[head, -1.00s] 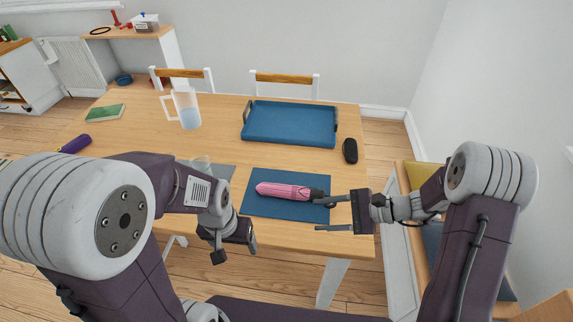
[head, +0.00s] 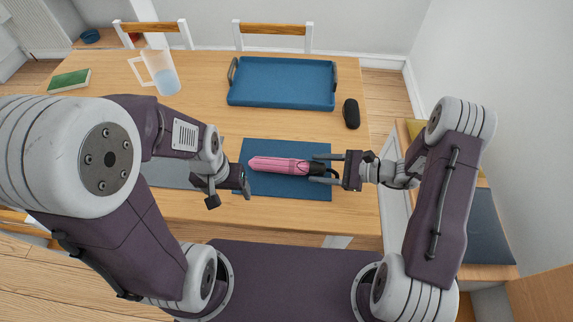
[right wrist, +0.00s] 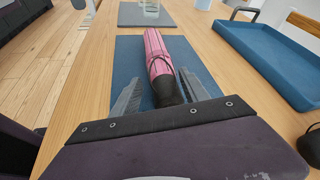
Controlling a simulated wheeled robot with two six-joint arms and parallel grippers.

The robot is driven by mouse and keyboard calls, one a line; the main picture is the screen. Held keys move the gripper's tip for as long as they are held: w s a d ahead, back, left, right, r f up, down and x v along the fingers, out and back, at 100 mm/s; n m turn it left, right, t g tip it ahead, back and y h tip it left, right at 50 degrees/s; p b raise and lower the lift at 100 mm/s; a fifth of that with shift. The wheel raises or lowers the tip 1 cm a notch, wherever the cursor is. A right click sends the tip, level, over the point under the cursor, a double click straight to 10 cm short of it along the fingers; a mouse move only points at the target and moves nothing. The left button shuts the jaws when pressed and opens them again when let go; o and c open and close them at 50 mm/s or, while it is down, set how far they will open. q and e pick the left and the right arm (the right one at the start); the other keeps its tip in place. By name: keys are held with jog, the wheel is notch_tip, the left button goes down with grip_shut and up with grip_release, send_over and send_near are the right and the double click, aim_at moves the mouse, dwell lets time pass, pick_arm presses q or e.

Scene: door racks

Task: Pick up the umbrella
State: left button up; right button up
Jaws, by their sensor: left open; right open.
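A folded pink umbrella (head: 280,166) with a black handle lies on a blue mat (head: 285,189) on the table. It also shows in the right wrist view (right wrist: 157,55), pointing away from the gripper. My right gripper (head: 322,168) is open, with one finger on each side of the black handle; in the right wrist view its fingers (right wrist: 160,97) flank the handle and part of the handle is hidden by the gripper body. My left gripper (head: 228,192) is to the left of the mat, open and empty, apart from the umbrella.
A blue tray (head: 282,103) sits behind the mat, with a black case (head: 351,113) at its right. A clear pitcher (head: 164,75) and a green book (head: 69,80) are at the back left. A grey mat (head: 175,175) lies partly behind my left arm.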

aim_at(305, 165)
jog(key=shift+a+f, duration=0.25)
jog(key=shift+a, duration=0.6)
jog(key=x, duration=0.4)
jog(key=shift+w+a+f, duration=0.1)
jog(key=shift+w+a, duration=0.05)
jog(key=shift+a, duration=0.05)
jog(key=shift+d, duration=0.1)
jog(key=shift+c, duration=0.3)
grip_shut()
jog(key=shift+r, duration=0.6)
jog(key=r, duration=0.2)
jog(key=d+r, duration=0.1)
jog(key=r, duration=0.1)
jog(key=shift+d+p, duration=0.1)
jog(key=shift+p, duration=0.25)
jog(key=s+a+r+v, duration=0.1)
jog(key=v, duration=1.1)
jog(key=shift+s+r+p, duration=0.2)
jog(key=shift+r+p, duration=0.15)
